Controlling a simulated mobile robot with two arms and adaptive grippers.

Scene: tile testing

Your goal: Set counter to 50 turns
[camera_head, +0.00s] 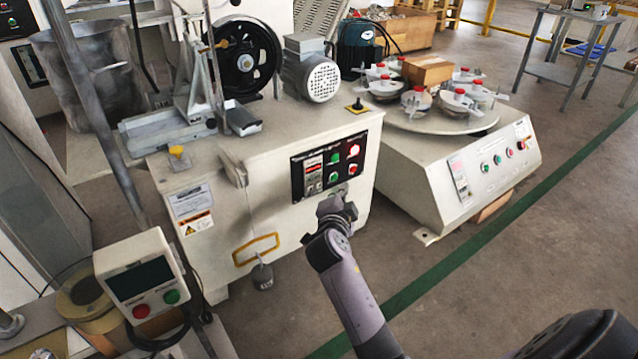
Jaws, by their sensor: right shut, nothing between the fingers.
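A black control panel (331,160) is on the front of the beige machine. It carries green and red buttons, one of them lit bright red. A small counter-like unit (313,187) sits at the panel's lower left; its digits are too small to read. My right gripper (340,194) is shut and empty, just at the panel's lower edge, right of that unit. I cannot tell whether its tip touches the panel. It may hide part of the lower edge. My left gripper is not in view.
A second machine with a round turntable (437,115) and a sloped button panel (492,160) stands to the right. A control box (145,280) with a dark display stands at lower left.

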